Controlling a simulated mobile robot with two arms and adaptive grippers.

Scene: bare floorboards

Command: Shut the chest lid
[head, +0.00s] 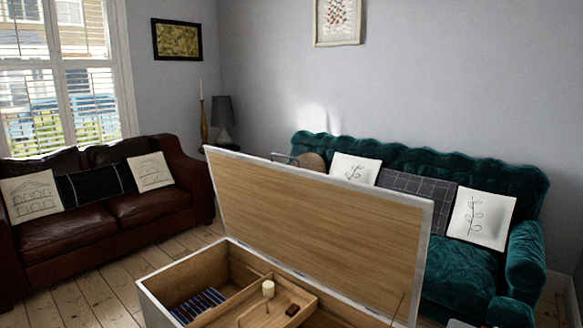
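The wooden chest (154,295) stands open in front of me, low in the head view. Its lid (320,220) is raised and leans back a little past upright, hinged along the far edge. The lid has a light wood inner face and a pale rim. Inside the chest lie a dark blue striped item (200,304) at the left and a wooden tray (255,318) with a cream cylinder (268,289) and a small dark brown block (292,310). The chest's near right part is cut off by the frame.
A brown leather sofa (110,220) stands at the left under the window. A teal sofa (455,270) with cushions stands behind the lid at the right. A dark lamp (223,115) is in the corner. Bare floorboards (90,295) lie left of the chest.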

